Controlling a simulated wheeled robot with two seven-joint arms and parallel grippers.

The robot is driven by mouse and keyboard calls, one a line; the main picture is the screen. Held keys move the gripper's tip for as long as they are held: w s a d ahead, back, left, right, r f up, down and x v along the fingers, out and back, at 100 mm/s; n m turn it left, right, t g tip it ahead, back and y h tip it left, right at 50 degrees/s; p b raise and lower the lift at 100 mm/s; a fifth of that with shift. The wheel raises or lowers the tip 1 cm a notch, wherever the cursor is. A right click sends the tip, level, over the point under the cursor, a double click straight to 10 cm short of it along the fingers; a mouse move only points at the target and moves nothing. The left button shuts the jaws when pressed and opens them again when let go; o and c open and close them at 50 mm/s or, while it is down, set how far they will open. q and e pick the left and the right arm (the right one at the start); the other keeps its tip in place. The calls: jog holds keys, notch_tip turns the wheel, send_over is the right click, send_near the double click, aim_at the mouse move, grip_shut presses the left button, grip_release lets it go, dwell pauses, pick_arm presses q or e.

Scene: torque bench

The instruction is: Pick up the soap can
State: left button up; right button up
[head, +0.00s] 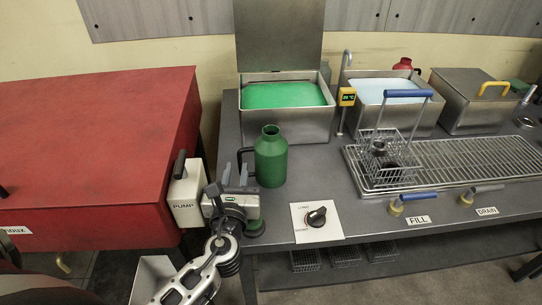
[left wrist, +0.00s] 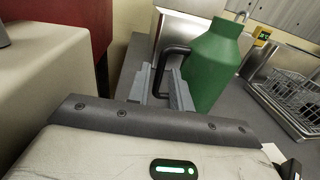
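The green can (head: 271,157), which I take to be the soap can, stands upright on the grey bench with its black handle (head: 246,153) toward the left. It also shows in the left wrist view (left wrist: 212,62), where the handle (left wrist: 168,62) rises just beyond the fingers. My left gripper (head: 235,175) is at the can's handle side, with its two fingers apart. In the left wrist view the left gripper (left wrist: 162,88) has its fingers around the lower part of the handle; I cannot tell whether they touch it. My right gripper is not in view.
A white PUMP box (head: 187,200) and a red cabinet (head: 90,150) are close on the left. A tank of green liquid (head: 286,128) stands behind the can. A knob plate (head: 317,223), a wire basket (head: 388,165) and a drain rack (head: 460,160) are to the right.

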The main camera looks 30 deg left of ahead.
aim_at(240, 158)
pick_arm(q)
jog(key=shift+p+x, duration=0.3)
jog(key=shift+x, duration=3.1)
jog(key=shift+d+r, duration=0.1)
jog(key=shift+d, duration=0.1)
grip_shut()
jog(key=shift+r, duration=0.15)
